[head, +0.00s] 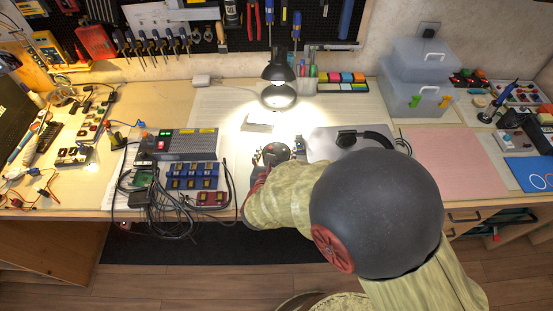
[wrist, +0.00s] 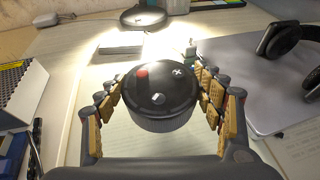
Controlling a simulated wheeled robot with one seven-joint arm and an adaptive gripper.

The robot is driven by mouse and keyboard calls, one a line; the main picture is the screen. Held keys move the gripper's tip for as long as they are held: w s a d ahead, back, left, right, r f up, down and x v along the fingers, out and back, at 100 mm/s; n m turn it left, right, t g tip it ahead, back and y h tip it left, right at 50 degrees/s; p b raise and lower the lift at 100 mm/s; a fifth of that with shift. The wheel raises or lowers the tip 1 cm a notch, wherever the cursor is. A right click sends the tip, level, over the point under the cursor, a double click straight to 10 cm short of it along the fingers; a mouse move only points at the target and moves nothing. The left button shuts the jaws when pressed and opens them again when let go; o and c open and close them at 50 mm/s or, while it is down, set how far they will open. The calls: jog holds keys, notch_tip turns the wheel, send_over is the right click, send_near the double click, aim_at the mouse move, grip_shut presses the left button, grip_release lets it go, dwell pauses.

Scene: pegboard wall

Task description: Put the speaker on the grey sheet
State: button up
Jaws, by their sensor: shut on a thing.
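The speaker (wrist: 158,98) is a round black puck with a plus mark and a red spot on top. It sits between the tan-padded fingers of my gripper (wrist: 157,82), which is shut on it from both sides. In the head view the speaker (head: 272,153) shows just beyond my arm, left of the grey sheet; whether it touches the table is unclear. The grey sheet (head: 320,147) lies flat on the table, partly hidden by my arm. It also shows at the right of the wrist view (wrist: 228,62), with black headphones (wrist: 290,50) on it.
A lit desk lamp (head: 278,98) stands behind, with a small pale block (head: 258,124) in front of it. A grey power unit (head: 185,146), blue modules and cables lie left. A pink mat (head: 455,162) and clear boxes (head: 425,75) are right.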

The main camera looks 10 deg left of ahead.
jog(key=shift+f, duration=0.85)
jog(key=shift+f, duration=0.15)
jog(key=o, duration=1.4)
jog(key=shift+o, duration=0.2)
jog(key=shift+s+r, duration=0.25)
jog(key=p+v, duration=0.4)
jog(key=v, duration=0.6)
jog(key=shift+s+r, duration=0.1)
jog(key=shift+r, duration=0.1)
jog(key=shift+s+r+p, duration=0.15)
jog(key=shift+s+p, duration=0.25)
jog(key=shift+s, duration=0.2)
jog(key=shift+d, duration=0.1)
